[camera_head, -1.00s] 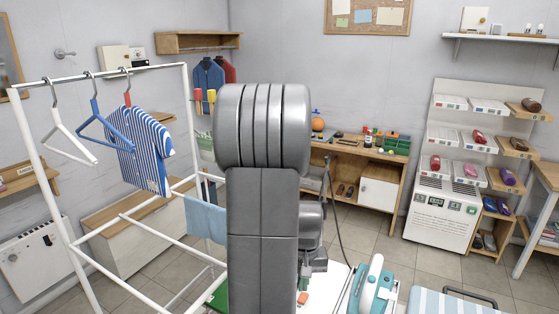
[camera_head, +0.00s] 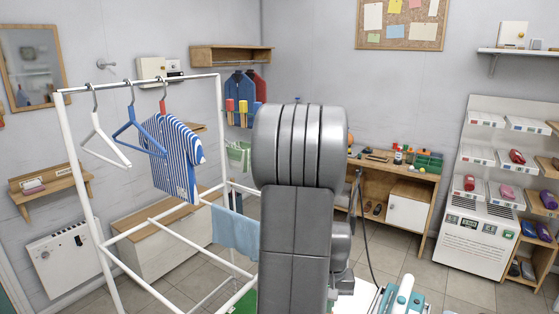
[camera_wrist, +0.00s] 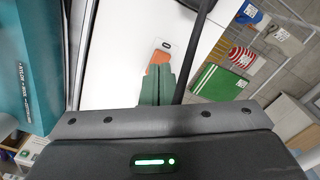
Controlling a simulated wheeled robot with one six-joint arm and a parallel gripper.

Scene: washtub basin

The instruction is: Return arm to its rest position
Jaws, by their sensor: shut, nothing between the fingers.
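My gripper (camera_wrist: 156,88) shows in the wrist view with its fingers together and nothing held. It is over a white surface (camera_wrist: 120,45). An orange piece with a pale, dark-marked end (camera_wrist: 160,58) lies just beyond the fingertips. In the head view my grey arm stands upright in the middle of the picture and hides what is behind it; I cannot make out the fingers there.
A white drying rack (camera_head: 130,84) with hangers and a striped shirt (camera_head: 174,158) stands left of my arm. A teal-and-white iron (camera_head: 402,298) is at the lower right. A dark cord (camera_wrist: 196,45) runs close beside my fingers. A wooden workbench (camera_head: 436,190) is farther back.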

